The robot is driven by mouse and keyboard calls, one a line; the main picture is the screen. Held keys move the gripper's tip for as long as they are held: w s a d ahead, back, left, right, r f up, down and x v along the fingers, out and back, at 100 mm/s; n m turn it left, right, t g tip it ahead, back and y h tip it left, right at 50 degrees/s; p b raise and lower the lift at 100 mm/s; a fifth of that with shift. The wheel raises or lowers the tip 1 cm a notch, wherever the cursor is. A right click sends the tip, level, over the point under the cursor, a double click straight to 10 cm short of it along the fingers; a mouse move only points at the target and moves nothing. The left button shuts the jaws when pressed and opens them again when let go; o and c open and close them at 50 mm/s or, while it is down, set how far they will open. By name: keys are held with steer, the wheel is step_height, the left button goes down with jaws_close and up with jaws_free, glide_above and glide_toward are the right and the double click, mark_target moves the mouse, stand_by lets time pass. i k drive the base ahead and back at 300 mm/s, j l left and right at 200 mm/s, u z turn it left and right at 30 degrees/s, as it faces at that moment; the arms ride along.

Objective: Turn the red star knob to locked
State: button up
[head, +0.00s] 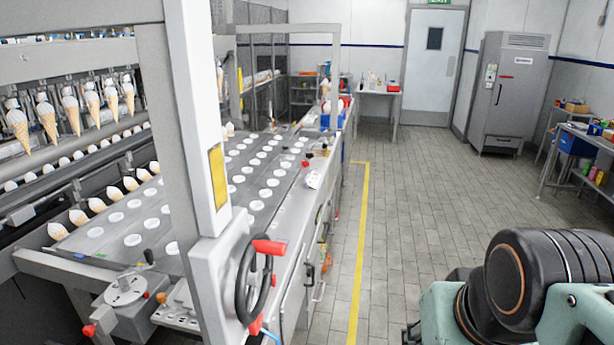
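No part is clearly readable as a red star knob, and no locked marking can be read. A small red knob (88,331) sits at the lower left on the machine's front, beside a round metal dial plate (127,290) with a small black lever. A black handwheel (243,290) stands at the machine's near corner, with a red grip (270,247) at its top and another red part (255,325) below. My arm's dark and pale green links show at the lower right, apart from the machine. My gripper is not in view.
The cone machine fills the left, with a grey upright post (195,120) in front of hanging cones (70,105). A tiled floor aisle with a yellow line (358,260) is open between machine and arm. A grey cabinet (507,95) and shelf table stand at the right.

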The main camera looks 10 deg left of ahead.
mark_target(255, 329)
steer(key=u, duration=1.3)
steer(key=z, duration=0.15)
steer(key=i+j, duration=0.05)
